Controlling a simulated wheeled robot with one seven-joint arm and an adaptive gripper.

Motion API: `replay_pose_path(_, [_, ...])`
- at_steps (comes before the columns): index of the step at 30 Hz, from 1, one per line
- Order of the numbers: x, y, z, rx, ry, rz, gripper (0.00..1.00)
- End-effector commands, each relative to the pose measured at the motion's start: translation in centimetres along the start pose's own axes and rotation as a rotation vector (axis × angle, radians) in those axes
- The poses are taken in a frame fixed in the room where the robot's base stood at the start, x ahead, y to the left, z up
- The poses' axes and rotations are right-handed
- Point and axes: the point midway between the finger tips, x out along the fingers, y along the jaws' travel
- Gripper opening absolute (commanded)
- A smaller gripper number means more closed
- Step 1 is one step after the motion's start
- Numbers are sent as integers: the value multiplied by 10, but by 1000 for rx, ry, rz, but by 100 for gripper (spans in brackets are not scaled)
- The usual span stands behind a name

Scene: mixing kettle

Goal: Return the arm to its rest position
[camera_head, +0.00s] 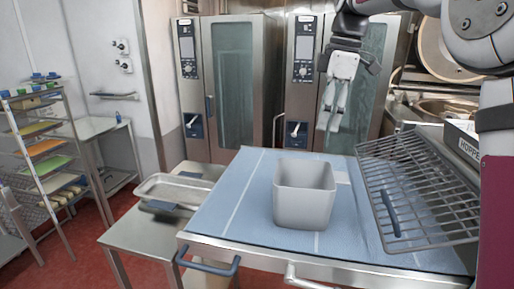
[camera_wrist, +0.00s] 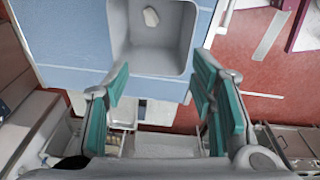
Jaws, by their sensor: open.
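My gripper (camera_head: 333,108) hangs from my arm at the upper right in the head view, pointing down, above and behind the blue worktop. In the wrist view its two teal-padded fingers (camera_wrist: 162,95) are spread apart with nothing between them. A grey square bin (camera_head: 304,196) stands upright on the blue worktop (camera_head: 245,205), apart from my gripper. The wrist view shows the bin (camera_wrist: 152,60) beyond the fingertips, with a small pale object (camera_wrist: 151,17) inside it. The head view does not show the bin's contents.
A wire rack (camera_head: 415,190) stands at the worktop's right side. A steel tray (camera_head: 175,190) lies on a lower table at left. Tall ovens (camera_head: 235,80) stand behind. A shelf rack (camera_head: 40,150) is at far left. Air around my gripper looks clear.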

Motion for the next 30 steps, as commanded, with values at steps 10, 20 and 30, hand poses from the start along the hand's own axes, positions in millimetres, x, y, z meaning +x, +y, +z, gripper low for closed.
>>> replay_pose_path(10, [-12,-110,8,510,19,173,51])
replay_pose_path(20, [28,-216,30,979,130,320,51])
replay_pose_path(30, [82,-280,49,1298,260,397,51])
